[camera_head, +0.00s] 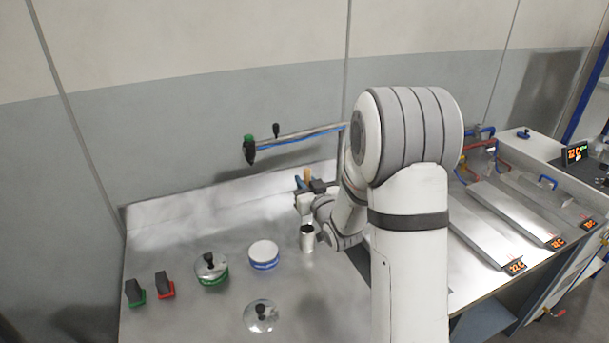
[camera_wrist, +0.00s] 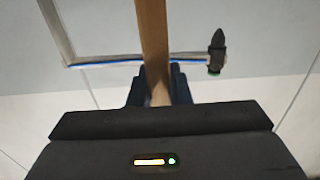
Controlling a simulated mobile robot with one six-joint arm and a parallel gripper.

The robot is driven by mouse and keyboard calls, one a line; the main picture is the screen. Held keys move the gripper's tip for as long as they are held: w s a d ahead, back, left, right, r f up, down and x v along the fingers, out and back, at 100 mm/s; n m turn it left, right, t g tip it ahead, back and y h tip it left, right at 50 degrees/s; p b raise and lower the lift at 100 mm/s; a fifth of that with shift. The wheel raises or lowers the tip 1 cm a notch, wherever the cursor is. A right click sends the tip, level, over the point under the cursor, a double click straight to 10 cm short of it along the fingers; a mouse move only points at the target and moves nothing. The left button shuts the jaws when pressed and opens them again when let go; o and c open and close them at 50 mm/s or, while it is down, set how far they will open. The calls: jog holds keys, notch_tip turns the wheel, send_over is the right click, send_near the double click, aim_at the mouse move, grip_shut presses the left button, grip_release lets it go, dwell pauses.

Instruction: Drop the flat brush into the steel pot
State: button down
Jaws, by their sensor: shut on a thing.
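My gripper (camera_head: 303,187) is shut on the flat brush, with its wooden handle (camera_head: 306,174) standing up above the jaws in the head view. In the wrist view the jaws (camera_wrist: 158,94) pinch the brown handle (camera_wrist: 153,45), which runs up out of the picture. The bristle end cannot be made out in either view. The steel pot (camera_head: 308,239) is a small upright metal cylinder on the bench. In the head view the gripper appears just above and behind the pot, and my arm stands close on its right. The inside of the pot is not clear.
A pipe arm (camera_head: 290,136) hangs behind. Metal trays (camera_head: 510,218) lie right.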

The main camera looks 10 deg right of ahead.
jog(key=shift+f+b, duration=0.55)
jog(key=shift+f, duration=1.4)
jog(key=c, duration=1.3)
grip_release()
jog(key=shift+o, duration=0.2)
jog(key=shift+s, duration=0.1)
jog(key=shift+s+d+f+b, duration=0.1)
jog(key=shift+s+b, duration=0.2)
jog(key=s+d+b, duration=0.1)
jog(key=s+b, duration=0.2)
jog(key=s, duration=0.6)
jog(key=shift+d+b, duration=0.3)
jog(key=shift+d, duration=0.1)
